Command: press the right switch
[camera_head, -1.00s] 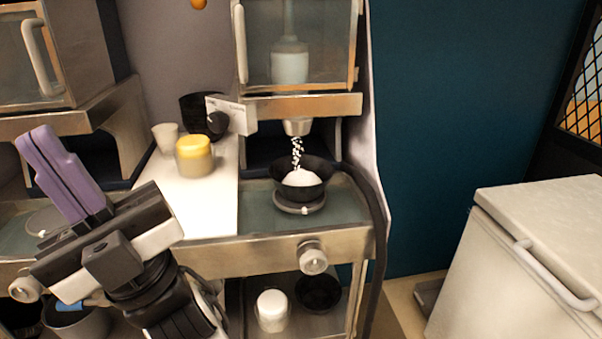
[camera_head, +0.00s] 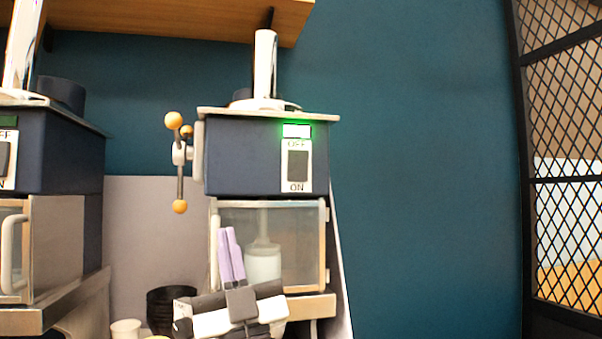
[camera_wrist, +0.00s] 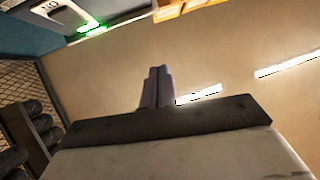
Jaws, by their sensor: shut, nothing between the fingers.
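The right switch (camera_head: 298,166) is a dark rocker on a white plate marked OFF above and ON below, on the front of the right machine's dark blue box (camera_head: 245,157). A green light (camera_head: 297,130) glows just above it. In the wrist view the switch plate (camera_wrist: 66,12) is at the upper left, partly cut off, beside the green light (camera_wrist: 91,28). My gripper (camera_head: 230,229) has its purple fingers together, pointing up, with nothing between them. It is below and left of the switch, apart from it. The fingers also show in the wrist view (camera_wrist: 158,72).
A valve handle with orange knobs (camera_head: 179,207) sticks out left of the box. A glass-fronted chamber (camera_head: 300,235) is below it, behind my gripper. The left machine (camera_head: 50,155) has a similar switch at the picture edge. Open space lies right, before the blue wall (camera_head: 430,180).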

